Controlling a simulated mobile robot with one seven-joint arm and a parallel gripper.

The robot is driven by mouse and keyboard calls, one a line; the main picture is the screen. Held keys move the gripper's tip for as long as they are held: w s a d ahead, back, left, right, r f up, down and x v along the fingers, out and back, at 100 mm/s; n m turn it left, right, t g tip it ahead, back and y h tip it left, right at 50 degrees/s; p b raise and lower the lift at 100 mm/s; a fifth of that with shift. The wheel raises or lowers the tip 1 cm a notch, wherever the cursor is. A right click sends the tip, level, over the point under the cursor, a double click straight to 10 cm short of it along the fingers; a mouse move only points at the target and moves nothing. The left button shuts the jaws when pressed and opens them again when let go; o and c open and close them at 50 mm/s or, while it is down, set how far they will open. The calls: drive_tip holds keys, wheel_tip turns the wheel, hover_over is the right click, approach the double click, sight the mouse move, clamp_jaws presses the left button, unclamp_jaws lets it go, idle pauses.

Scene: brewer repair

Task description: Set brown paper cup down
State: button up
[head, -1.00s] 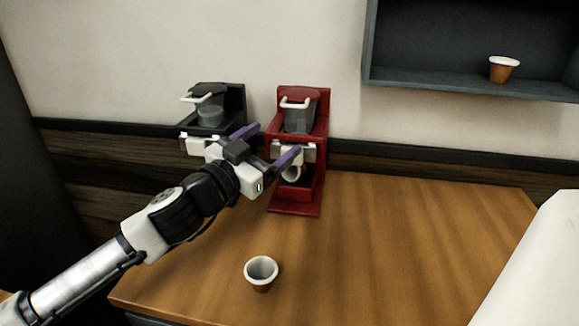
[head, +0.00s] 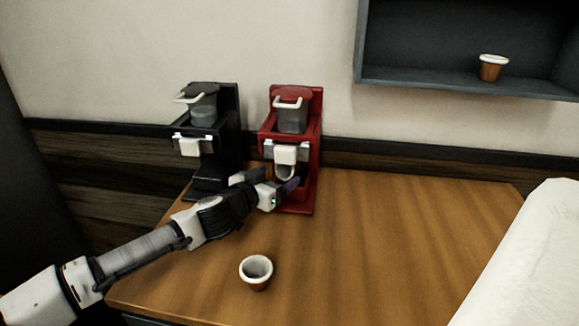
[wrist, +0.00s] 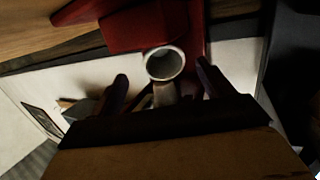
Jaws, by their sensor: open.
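A brown paper cup (head: 256,277) with a white rim stands upright on the wooden table, nearer than my gripper and apart from it. A similar brown cup (head: 493,69) stands on the wall shelf. My gripper (head: 270,182) is open, low at the front of the red brewer (head: 300,204). In the wrist view, its two dark fingers (wrist: 163,78) are spread on either side of a pale round part with a grey hollow (wrist: 165,63). I cannot tell whether they touch it. My arm and gripper hide part of the brewer's base.
A black brewer (head: 229,145) stands left of the red one, close to my gripper. The dark shelf (head: 430,82) is at upper right. A white rounded object (head: 520,260) borders the table on the right. The table's middle and right (head: 400,240) are clear.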

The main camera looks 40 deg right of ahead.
sight(284, 176)
drive_tip(key=x, duration=0.2)
drive_tip(key=p+x, duration=0.1)
drive_tip(key=x, duration=0.1)
drive_tip(key=shift+w+d+f, duration=0.1)
drive_tip(key=shift+w+d, duration=0.2)
drive_tip(key=shift+w, duration=0.05)
drive_tip(key=c, duration=1.1)
drive_tip(key=shift+r+p, duration=0.2)
drive_tip(key=shift+p, duration=0.5)
